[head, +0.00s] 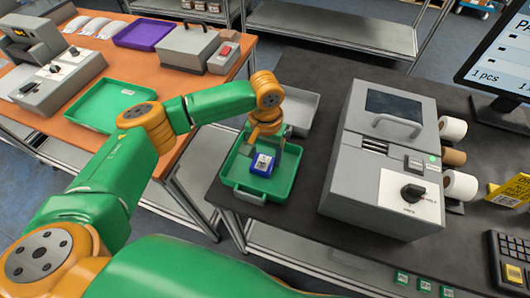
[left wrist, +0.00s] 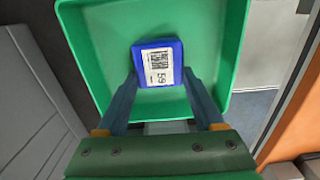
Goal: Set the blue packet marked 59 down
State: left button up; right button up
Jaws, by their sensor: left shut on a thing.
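The blue packet (head: 262,164) has a white label with a code; the left wrist view shows the number 59 on the packet (left wrist: 158,64). My left gripper (head: 265,145) is shut on it, with one finger of the gripper (left wrist: 160,78) at each side of the packet. The packet is inside the outline of a green tray (head: 286,177) on the dark table, label facing up. The tray also fills the upper part of the left wrist view (left wrist: 220,45). I cannot tell whether the packet touches the tray floor. My right gripper is not in view.
A grey printer-like machine (head: 385,150) stands right of the tray, and a grey tray (head: 300,108) lies behind it. An orange table (head: 50,145) at left holds another green tray (head: 105,103) and a purple tray (head: 145,34). A gap separates the tables.

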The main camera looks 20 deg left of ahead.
aim_at(265, 158)
pick_arm(q)
jog(key=shift+s, duration=0.1)
jog(key=o, duration=1.5)
jog(key=shift+f, duration=0.1)
notch_tip(265, 158, up, 12)
jog(key=shift+r+b, duration=0.2)
jog(key=shift+b, duration=0.55)
